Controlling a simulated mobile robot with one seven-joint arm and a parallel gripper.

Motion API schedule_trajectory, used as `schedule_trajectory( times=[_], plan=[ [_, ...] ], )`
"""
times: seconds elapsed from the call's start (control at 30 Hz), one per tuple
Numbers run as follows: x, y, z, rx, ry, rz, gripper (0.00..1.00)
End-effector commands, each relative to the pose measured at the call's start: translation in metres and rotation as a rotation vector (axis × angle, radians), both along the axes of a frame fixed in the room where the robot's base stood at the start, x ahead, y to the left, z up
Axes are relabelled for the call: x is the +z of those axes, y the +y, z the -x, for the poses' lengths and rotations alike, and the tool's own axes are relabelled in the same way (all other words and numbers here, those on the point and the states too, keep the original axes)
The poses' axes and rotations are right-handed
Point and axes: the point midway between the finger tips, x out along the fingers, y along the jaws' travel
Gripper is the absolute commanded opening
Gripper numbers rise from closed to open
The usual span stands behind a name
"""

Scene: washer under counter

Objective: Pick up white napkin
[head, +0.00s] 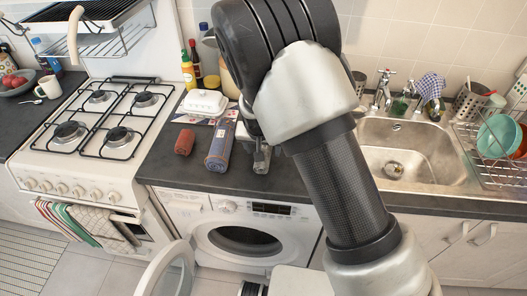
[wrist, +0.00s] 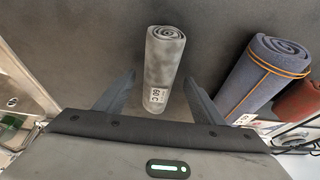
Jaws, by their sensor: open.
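A rolled whitish-grey napkin (wrist: 164,62) with a small printed label lies on the dark counter, in the middle of the wrist view. My gripper (wrist: 160,92) is open, with one finger on each side of the roll. I cannot tell whether either finger touches it. In the head view my gripper (head: 256,138) is low over the counter, partly hidden by my arm. The grey roll (head: 262,160) shows just below it, near the counter's front edge.
A blue-grey rolled cloth with orange stripes (head: 219,146) lies close beside the napkin, and a reddish-brown roll (head: 185,142) is farther left. A white butter dish (head: 205,102) stands behind. The sink (head: 425,152) is to the right, the stove (head: 100,112) to the left.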

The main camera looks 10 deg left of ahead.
Motion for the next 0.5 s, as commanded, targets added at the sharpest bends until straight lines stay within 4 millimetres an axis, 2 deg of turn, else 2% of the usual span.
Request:
schedule_trajectory(
  times=[0.13, 0.4, 0.5],
  plan=[
    [0.0002, -0.0001, 0.0001, 0.000, 0.000, 0.000, 0.61],
    [0.0004, -0.0002, 0.0001, 0.000, 0.000, 0.000, 0.16],
    [0.0005, -0.0002, 0.0000, 0.000, 0.000, 0.000, 0.16]
  ],
)
